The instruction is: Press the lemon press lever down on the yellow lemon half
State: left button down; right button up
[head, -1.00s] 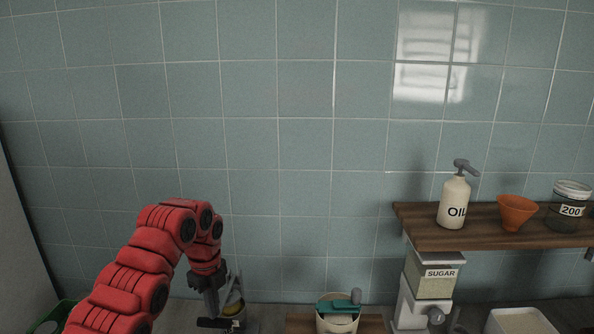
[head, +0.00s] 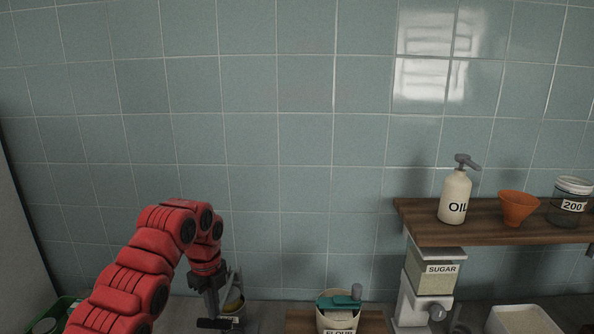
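The lemon press (head: 237,288) stands on the counter at the lower left, partly hidden behind my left gripper. Its light grey slanted part shows just right of the gripper. A small patch of yellow, probably the lemon half (head: 233,307), shows low on the press. My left gripper (head: 212,322) points down at the press's left and front side. Its fingers are dark and small near the bottom edge, so I cannot tell whether they are open or touch the lever. My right gripper is out of view.
A flour container (head: 338,322) with a green top stands right of the press. A sugar dispenser (head: 433,280) stands further right under a wooden shelf (head: 485,233) with an oil bottle (head: 454,198), an orange funnel (head: 517,207) and a jar (head: 571,203). A white bin (head: 523,320) is at the lower right.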

pick_arm(q)
jog(key=shift+f+b, duration=0.95)
jog(key=shift+f, duration=0.15)
dwell(0.6)
jog(key=shift+s+f+b, duration=0.1)
jog(key=shift+f+b, duration=0.05)
jog(key=shift+b, duration=0.3)
dwell(1.3)
dwell(0.4)
jog(key=shift+r+p, duration=2.65)
jog(key=shift+r, duration=1.4)
